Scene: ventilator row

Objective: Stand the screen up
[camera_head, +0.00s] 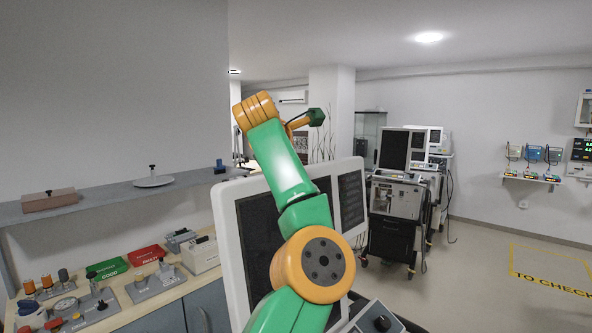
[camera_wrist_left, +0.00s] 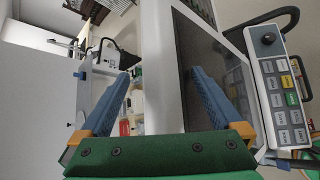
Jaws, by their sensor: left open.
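The screen (camera_head: 229,262) is a white-framed panel with dark panes, large in the middle of the head view. My green and orange left arm crosses in front of it and hides part of it. In the left wrist view the white side edge of the screen (camera_wrist_left: 162,50) runs between the blue fingers of my left gripper (camera_wrist_left: 160,73), which is open. One finger overlaps the dark pane; the other is beyond the white edge. I cannot tell whether either touches. The gripper's fingers do not show in the head view. My right gripper is in neither view.
A keypad panel with a knob (camera_wrist_left: 268,39) is beside the screen; it also shows low in the head view (camera_head: 372,318). A workbench with trays and a shelf (camera_head: 105,198) stand at the left. Another ventilator (camera_head: 397,200) stands behind. Floor at the right is clear.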

